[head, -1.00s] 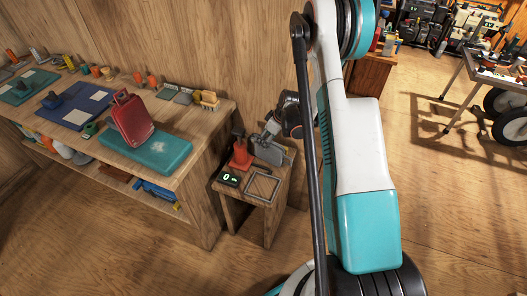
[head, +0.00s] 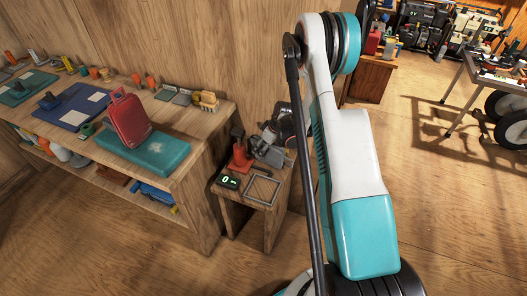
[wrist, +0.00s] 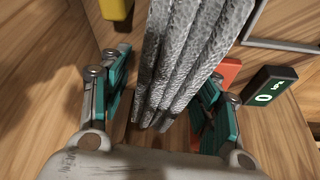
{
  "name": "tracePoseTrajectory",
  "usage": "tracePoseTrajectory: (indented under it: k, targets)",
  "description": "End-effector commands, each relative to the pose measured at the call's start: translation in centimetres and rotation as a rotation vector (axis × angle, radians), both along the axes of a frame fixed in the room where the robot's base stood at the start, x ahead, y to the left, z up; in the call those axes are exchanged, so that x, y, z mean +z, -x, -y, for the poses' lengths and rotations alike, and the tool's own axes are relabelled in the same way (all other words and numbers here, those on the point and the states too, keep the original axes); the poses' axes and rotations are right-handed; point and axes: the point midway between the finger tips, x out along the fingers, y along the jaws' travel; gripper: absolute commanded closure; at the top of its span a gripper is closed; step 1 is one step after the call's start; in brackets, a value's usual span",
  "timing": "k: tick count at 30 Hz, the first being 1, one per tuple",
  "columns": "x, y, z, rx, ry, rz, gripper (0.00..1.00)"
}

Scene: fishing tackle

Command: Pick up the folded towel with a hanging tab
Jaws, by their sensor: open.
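The folded towel (wrist: 188,58) is grey and rough-textured, with several upright layers seen edge-on in the wrist view. My gripper (wrist: 172,68) is open, with one teal-padded finger on each side of the towel's near end. A gap shows between the left finger and the towel; on the right, I cannot tell whether finger and towel touch. The hanging tab cannot be made out. In the head view my gripper (head: 268,151) is low over the small wooden stand, and the towel cannot be told apart from it.
An orange-red object (head: 240,157) stands close to my gripper on the stand (head: 228,203). The workbench (head: 199,157) with a teal case (head: 160,153) is to the left.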

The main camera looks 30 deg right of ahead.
Motion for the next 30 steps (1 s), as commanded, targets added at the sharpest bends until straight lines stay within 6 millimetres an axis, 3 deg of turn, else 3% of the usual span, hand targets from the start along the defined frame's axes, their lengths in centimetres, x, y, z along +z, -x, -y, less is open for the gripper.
tracePoseTrajectory:
  k: [20, 27, 30]
  targets:
    - [-0.50, 0.02, 0.02, 0.000, 0.000, 0.000, 0.43]
    - [-0.49, 0.01, 0.01, 0.000, 0.000, 0.000, 0.97]
    - [-0.48, 0.00, 0.01, 0.000, 0.000, 0.000, 1.00]
